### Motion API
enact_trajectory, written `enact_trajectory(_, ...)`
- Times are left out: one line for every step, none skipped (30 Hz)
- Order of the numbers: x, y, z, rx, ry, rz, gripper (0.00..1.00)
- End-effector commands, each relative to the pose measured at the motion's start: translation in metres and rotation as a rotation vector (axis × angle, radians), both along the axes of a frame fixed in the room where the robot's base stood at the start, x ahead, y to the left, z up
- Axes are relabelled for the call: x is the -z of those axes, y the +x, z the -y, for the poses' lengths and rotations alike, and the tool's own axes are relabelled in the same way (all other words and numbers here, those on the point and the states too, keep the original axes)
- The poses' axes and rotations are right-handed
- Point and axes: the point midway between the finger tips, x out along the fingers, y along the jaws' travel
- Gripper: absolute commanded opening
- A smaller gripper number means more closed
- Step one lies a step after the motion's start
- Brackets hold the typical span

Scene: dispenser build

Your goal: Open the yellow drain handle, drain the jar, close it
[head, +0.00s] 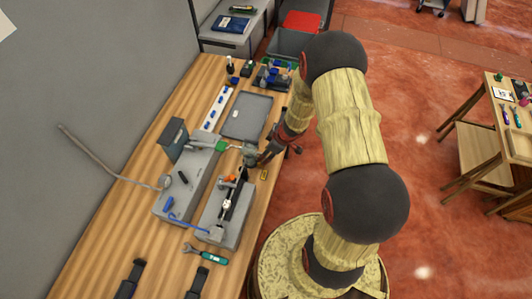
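My gripper (264,156) is at the bench's right edge, reaching in from the right beside a small grey-green rounded part (249,154). I cannot tell whether it touches this part, or whether its fingers are open or shut. A small yellow piece (264,174) lies just below my gripper, near the bench edge. I cannot tell whether it is the drain handle. No jar is clearly recognizable; the rounded part may be one, but it is too small to tell. A grey fixture (224,228) with an orange piece (230,179) stands just below and left of my gripper.
The wooden bench (107,231) runs along the grey wall. A grey tray (247,115) lies behind my gripper. A green-handled wrench (205,254) lies in front. A bent grey rod (107,160) is at left.

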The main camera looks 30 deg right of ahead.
Motion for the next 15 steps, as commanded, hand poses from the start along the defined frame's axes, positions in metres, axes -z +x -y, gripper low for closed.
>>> enact_trajectory(-0.0007,-0.0001,0.0,-0.006,0.0,-0.001,0.21)
enact_trajectory(-0.0013,0.0,0.0,-0.012,0.0,-0.002,0.21)
enact_trajectory(-0.0023,0.0004,0.0002,-0.025,-0.001,-0.002,0.21)
enact_trajectory(-0.0027,0.0006,0.0001,-0.034,0.0,-0.002,0.21)
enact_trajectory(-0.0028,0.0007,0.0001,-0.046,-0.001,-0.003,0.21)
enact_trajectory(-0.003,0.0009,0.0,-0.06,0.0,-0.004,0.21)
enact_trajectory(-0.0028,0.0009,0.0,-0.071,0.0,-0.004,0.21)
enact_trajectory(-0.003,0.0014,-0.0001,-0.082,-0.001,-0.003,0.21)
enact_trajectory(-0.0029,0.0019,-0.0001,-0.092,-0.001,-0.002,0.21)
enact_trajectory(-0.0025,0.0019,-0.0001,-0.101,0.0,-0.002,0.21)
enact_trajectory(-0.0022,0.0021,-0.0002,-0.108,-0.001,-0.002,0.21)
enact_trajectory(-0.0019,0.0024,-0.0002,-0.115,-0.001,-0.001,0.21)
enact_trajectory(-0.0015,0.0024,-0.0004,-0.119,0.0,-0.001,0.21)
enact_trajectory(-0.0011,0.0024,-0.0004,-0.122,0.0,-0.001,0.21)
enact_trajectory(-0.0006,0.0025,-0.0005,-0.126,0.0,0.0,0.21)
